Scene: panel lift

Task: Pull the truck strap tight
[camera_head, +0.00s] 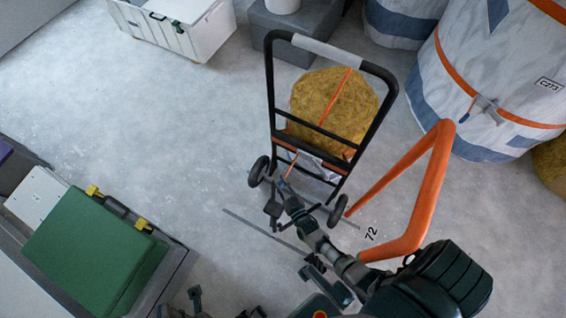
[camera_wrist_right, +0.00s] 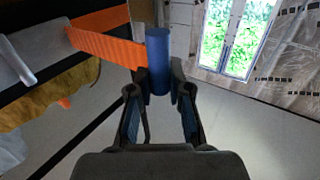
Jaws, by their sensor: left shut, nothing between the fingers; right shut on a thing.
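The black hand truck (camera_head: 270,100) stands upright in the middle of the head view with a yellow-brown bundle (camera_head: 358,105) on it. An orange strap (camera_head: 334,97) runs down over the bundle, and its end shows in the right wrist view (camera_wrist_right: 106,46). My right gripper (camera_head: 284,190) is low at the truck's near side, between its wheels. In the right wrist view my right gripper (camera_wrist_right: 159,85) is shut on a blue handle (camera_wrist_right: 157,50) at the strap's end. My left gripper (camera_head: 222,308) shows only in part at the bottom edge, shut and empty, away from the truck.
A green case (camera_head: 90,250) lies at the lower left. A white crate (camera_head: 185,28) and a grey block (camera_head: 290,30) stand behind. Large marbled bags (camera_head: 490,80) stand at the right. A bent orange bar (camera_head: 432,185) is beside my right arm. The floor left of the truck is clear.

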